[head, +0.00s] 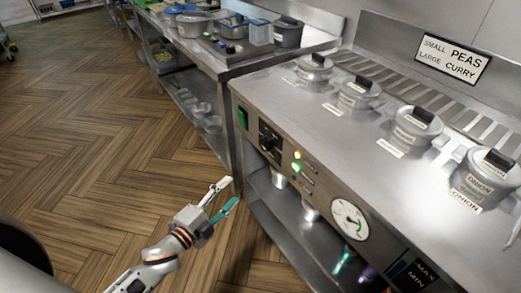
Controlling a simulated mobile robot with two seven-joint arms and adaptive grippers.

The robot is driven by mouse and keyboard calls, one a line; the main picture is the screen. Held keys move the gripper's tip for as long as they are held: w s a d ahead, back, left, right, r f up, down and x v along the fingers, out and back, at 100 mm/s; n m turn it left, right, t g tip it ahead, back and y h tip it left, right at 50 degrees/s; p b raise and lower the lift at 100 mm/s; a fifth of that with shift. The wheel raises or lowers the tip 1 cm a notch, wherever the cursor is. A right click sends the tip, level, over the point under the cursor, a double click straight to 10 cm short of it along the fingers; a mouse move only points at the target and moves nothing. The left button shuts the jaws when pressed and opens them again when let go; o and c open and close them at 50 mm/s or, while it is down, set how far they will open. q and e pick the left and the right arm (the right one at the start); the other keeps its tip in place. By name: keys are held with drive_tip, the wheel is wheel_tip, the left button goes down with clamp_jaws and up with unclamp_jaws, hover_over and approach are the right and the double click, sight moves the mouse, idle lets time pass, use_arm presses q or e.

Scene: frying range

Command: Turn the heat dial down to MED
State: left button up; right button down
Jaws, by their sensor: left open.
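My left gripper (231,190) is open and empty, with one pale and one teal finger. My right gripper is not in view.
The front panel also has a green switch (242,118), small lit lamps (297,155) and a round gauge (349,219). Several lidded pots, one labelled onion (484,181), stand on the range top. A steel side table (205,62) with pots stands beyond. Wooden floor (90,130) is clear at left.

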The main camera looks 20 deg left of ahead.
use_arm(q)
drive_tip(key=w+r+m+h+b, duration=0.2)
drive_tip(key=w+r+m+h, duration=0.3)
drive_tip(key=m, duration=0.5)
drive_tip(key=m+g+h+b, duration=0.1)
drive_tip(key=m+g+h, duration=0.1)
drive_tip(key=m, duration=0.9)
approach(262, 146)
drive_tip(key=x, duration=0.9)
drive_tip(key=shift+w, duration=0.1)
drive_tip(key=shift+c, duration=0.3)
drive_tip(key=c, duration=1)
